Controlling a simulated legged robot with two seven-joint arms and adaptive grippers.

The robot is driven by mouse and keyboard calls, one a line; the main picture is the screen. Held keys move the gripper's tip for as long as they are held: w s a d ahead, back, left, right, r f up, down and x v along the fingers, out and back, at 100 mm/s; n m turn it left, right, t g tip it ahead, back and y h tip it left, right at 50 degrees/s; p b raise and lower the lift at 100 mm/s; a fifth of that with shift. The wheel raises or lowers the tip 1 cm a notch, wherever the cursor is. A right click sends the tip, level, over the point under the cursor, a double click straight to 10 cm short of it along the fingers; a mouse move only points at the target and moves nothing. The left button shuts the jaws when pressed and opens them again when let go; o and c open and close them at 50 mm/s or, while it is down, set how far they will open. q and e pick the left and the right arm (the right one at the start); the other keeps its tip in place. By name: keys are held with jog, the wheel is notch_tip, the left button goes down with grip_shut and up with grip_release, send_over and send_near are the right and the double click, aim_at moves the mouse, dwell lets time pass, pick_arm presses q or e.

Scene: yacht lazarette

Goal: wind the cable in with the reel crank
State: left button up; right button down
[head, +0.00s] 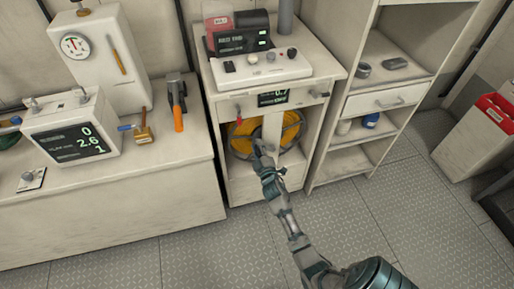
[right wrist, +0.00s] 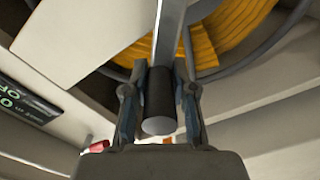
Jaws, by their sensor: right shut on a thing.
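The cable reel (head: 240,137), wound with yellow-orange cable, sits in the open bay of the middle cabinet. In the right wrist view the yellow cable (right wrist: 235,22) shows on the reel behind a pale upright. My right gripper (head: 262,150) reaches to the front of the reel. In the right wrist view its fingers (right wrist: 159,100) are shut around the dark cylindrical crank handle (right wrist: 159,96), one finger on each side. A grey crank arm (right wrist: 168,35) runs from the handle toward the reel. My left gripper is not in view.
The cabinet front has a small display (head: 273,98) and a red knob (head: 238,121). A bench (head: 130,205) with a readout box (head: 72,130) stands left. A shelf unit (head: 345,160) stands right. The plated floor (head: 370,215) is clear in front; a red-topped bin (head: 480,135) stands far right.

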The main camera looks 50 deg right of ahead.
jog(key=c, duration=0.9)
grip_release()
jog(key=shift+s+d, duration=0.25)
jog(key=shift+d, duration=0.05)
jog(key=shift+c, duration=0.2)
jog(key=shift+f, duration=0.15)
jog(key=v, duration=1.2)
jog(key=shift+w+f, duration=0.1)
